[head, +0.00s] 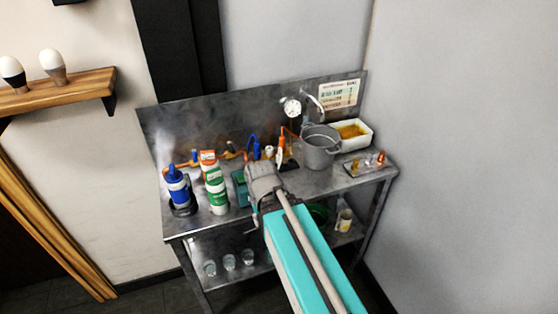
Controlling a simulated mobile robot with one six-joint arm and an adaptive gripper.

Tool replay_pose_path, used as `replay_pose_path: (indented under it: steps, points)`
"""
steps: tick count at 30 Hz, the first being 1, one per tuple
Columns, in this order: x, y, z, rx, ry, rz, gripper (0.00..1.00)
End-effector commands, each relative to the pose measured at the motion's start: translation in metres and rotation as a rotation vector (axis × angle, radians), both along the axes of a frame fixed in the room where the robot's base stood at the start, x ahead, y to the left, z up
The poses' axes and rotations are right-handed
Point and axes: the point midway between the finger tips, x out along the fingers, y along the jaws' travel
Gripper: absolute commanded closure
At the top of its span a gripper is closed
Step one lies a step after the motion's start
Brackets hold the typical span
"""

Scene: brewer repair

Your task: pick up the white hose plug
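A small white piece (269,152) stands on the metal bench just beyond my gripper, between a blue piece (254,146) and an orange piece (283,140). It looks like the white hose plug, but it is too small to be sure. My gripper (262,178) is over the middle of the bench, on the near side of the white piece. Its fingertips are hidden behind the wrist and arm, so I cannot tell whether it is open or shut, or whether it touches anything.
A blue bottle (178,188) and a white-and-green canister (214,183) stand to the left. A grey pot (320,150), a white tub (354,134) and a small tray of fittings (368,164) are to the right. A gauge (291,107) is on the backsplash.

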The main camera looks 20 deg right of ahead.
Motion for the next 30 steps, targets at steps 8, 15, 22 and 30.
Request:
replay_pose_path:
  steps: [8,15,22,30]
  points:
    - [0.005,-0.001,0.003,0.0,0.0,-0.022,0.25]
    - [0.039,-0.013,0.021,0.0,-0.001,-0.199,0.25]
    - [0.094,-0.036,0.05,0.001,-0.003,-0.528,0.25]
    - [0.157,-0.07,0.082,0.001,-0.004,-0.927,0.25]
